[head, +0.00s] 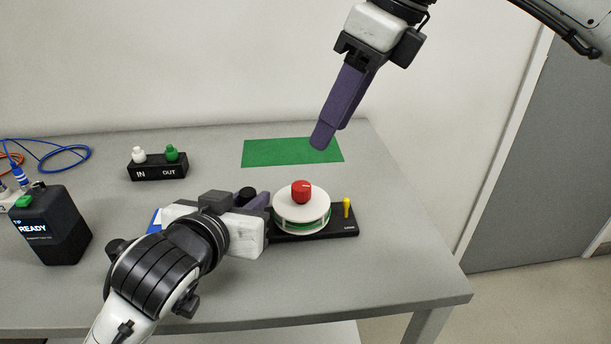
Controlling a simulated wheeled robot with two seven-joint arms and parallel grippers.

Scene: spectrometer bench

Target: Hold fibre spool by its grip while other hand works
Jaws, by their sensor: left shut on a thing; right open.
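The fibre spool (301,212) is a white reel with green fibre around it and a red knob (301,191) on top. It sits on a black base (331,226) with a yellow peg (347,208) at its right end. My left gripper (258,197) is at the left end of the base, shut on the spool's grip, a dark round-topped post (248,193); its fingers partly hide this grip. My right gripper (322,140) is above and behind the spool, pointing down over the green mat, open and empty; its fingers overlap in this view.
A green mat (270,152) lies flat at the back. A black IN/OUT holder (157,171) has a white and a green cap. A black READY box (50,225) and blue and orange cables (75,153) are at the left. The table's right front area is clear.

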